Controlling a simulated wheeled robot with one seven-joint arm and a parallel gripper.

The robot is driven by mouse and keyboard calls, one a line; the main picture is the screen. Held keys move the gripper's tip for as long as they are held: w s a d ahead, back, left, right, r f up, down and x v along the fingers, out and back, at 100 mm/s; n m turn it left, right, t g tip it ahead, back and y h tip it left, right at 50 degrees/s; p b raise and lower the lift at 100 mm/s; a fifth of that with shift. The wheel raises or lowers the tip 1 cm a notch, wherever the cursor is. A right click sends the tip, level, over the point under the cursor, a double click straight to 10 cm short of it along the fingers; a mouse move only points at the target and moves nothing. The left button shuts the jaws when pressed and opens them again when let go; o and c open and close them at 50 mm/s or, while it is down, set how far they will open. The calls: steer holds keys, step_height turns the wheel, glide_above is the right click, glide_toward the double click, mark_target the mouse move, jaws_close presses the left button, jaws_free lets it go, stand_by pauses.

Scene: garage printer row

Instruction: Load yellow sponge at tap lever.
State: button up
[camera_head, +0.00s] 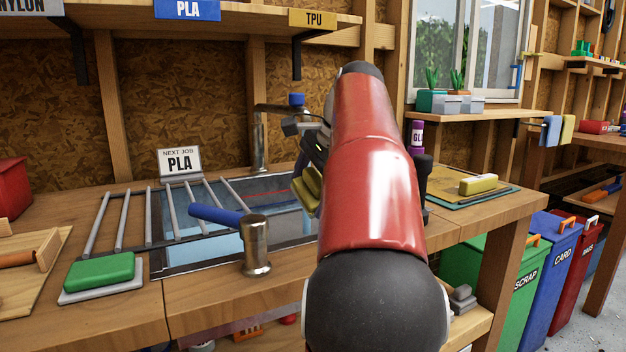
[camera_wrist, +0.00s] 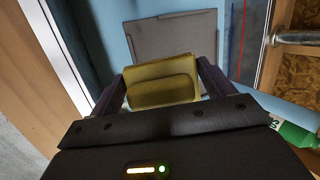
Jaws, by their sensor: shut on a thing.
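My gripper (camera_head: 314,172) is over the right part of the sink, partly hidden by my red arm. It is shut on a yellow sponge (camera_head: 307,190). In the wrist view the yellow sponge (camera_wrist: 160,82) sits between both fingers of my gripper (camera_wrist: 163,85), above a grey plate (camera_wrist: 175,38) on a blue surface. A blue lever (camera_head: 215,214) on a metal post (camera_head: 256,245) stands at the sink's front edge; I take it as the tap lever. A tap (camera_head: 262,140) with a blue cap (camera_head: 296,99) stands behind the sink.
A slatted rack (camera_head: 122,215) spans the sink's left. A green sponge (camera_head: 100,271) lies on a grey pad at front left. Another yellow block (camera_head: 478,184) lies on a mat at right. A PLA sign (camera_head: 180,162) stands behind. Bins (camera_head: 550,262) stand at right.

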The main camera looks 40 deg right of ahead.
mark_target(313, 174)
stand_by(0.3)
steer(key=shift+s+a+r+p, duration=0.65)
steer(key=shift+s+r, duration=0.15)
steer(key=shift+r, duration=0.1)
steer(key=shift+s+a+r+p, duration=0.5)
steer(key=shift+s+a+r, duration=0.15)
steer(key=shift+s+r, duration=0.15)
steer(key=shift+s+a+r, duration=0.3)
steer(key=shift+s, duration=0.05)
